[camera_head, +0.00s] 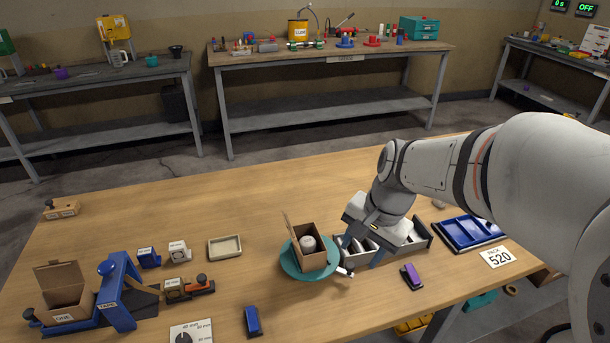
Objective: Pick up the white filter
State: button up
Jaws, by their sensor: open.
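My gripper (364,250) points down over a grey divided bin (412,243) near the middle right of the table. Its two fingers are apart, reaching down at the bin's left part. White pieces (370,243) show in the bin between and beside the fingers; the gripper partly hides them, and I cannot tell which is the white filter or whether a finger touches one. A white rounded object (308,244) sits in an open brown box (313,261) on a round teal plate (291,265), just left of the gripper.
A purple-topped block (411,276) lies in front. A blue tape device (118,290) and open carton (62,292) stand at left. The table's back left is mostly clear.

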aim_at(308, 241)
jog(key=w+a+f+m+g+y+p, duration=0.1)
jog(key=w+a+m+p, duration=0.15)
jog(key=w+m, duration=0.25)
jog(key=w+a+f+m+y+p, duration=0.1)
jog(key=w+a+m+y, duration=0.1)
jog(key=w+a+m, duration=0.3)
jog(key=x, duration=0.4)
jog(key=d+x, duration=0.1)
jog(key=x, duration=0.2)
jog(key=shift+w+f+p, duration=0.2)
jog(key=shift+w+p, duration=0.05)
jog(key=shift+p, duration=0.15)
jog(key=c, duration=0.8)
